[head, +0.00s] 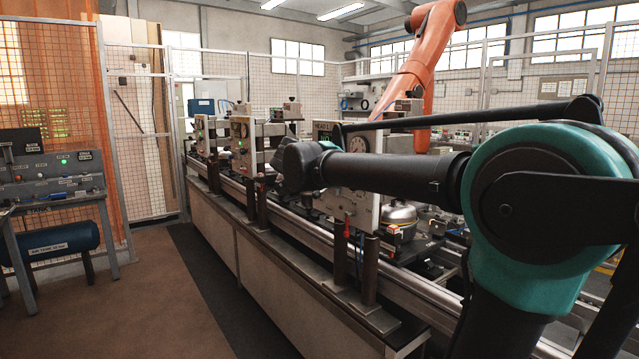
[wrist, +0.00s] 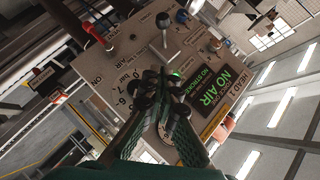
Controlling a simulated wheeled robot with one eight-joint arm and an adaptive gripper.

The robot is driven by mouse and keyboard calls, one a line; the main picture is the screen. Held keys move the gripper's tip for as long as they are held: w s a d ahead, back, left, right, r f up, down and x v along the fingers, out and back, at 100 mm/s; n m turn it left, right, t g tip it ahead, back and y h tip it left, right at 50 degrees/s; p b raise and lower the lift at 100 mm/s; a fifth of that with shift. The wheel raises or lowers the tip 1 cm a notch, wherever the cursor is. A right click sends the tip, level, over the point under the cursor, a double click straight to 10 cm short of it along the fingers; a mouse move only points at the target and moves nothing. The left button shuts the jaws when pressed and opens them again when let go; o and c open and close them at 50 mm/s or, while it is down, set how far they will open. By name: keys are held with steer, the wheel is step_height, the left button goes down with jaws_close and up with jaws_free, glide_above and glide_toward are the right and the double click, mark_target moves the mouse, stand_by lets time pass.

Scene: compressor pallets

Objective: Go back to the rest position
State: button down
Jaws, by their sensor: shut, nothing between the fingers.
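My gripper (wrist: 165,85) shows in the wrist view with its two fingers closed together at the tips and nothing between them. It points at a grey control panel (wrist: 205,62) marked "HEAD 1", with a lit "NO AIR" display (wrist: 216,90). The fingertips overlap a numbered dial on the panel in the picture; I cannot tell whether they touch it. In the head view my arm reaches left across the line from the right.
A long conveyor bench (head: 240,240) carries several stations. A silver compressor (head: 398,220) sits on the line below my arm. An orange robot arm (head: 420,65) stands behind. A workbench with a blue air tank (head: 50,241) is at left. The brown floor (head: 130,310) is clear.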

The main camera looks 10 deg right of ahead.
steer(key=shift+s+r, duration=0.1)
steer(key=shift+s, duration=0.1)
steer(key=s+d+f+n+g, duration=0.2)
steer(key=s+d+f, duration=0.15)
steer(key=f, duration=0.35)
steer(key=s+d+f+n+g, duration=0.1)
steer(key=s+d+f+n, duration=0.2)
steer(key=s+f, duration=0.35)
steer(key=s+d+f+n+g, duration=0.2)
steer(key=s+d+f, duration=0.15)
steer(key=f, duration=0.55)
steer(key=s+f+n+g+y, duration=0.3)
steer(key=s+f+n, duration=0.6)
steer(key=s+f, duration=0.9)
steer(key=shift+s+a+f+n+y, duration=0.2)
steer(key=shift+s+n+y, duration=0.25)
steer(key=shift+y, duration=0.35)
steer(key=shift+r, duration=0.1)
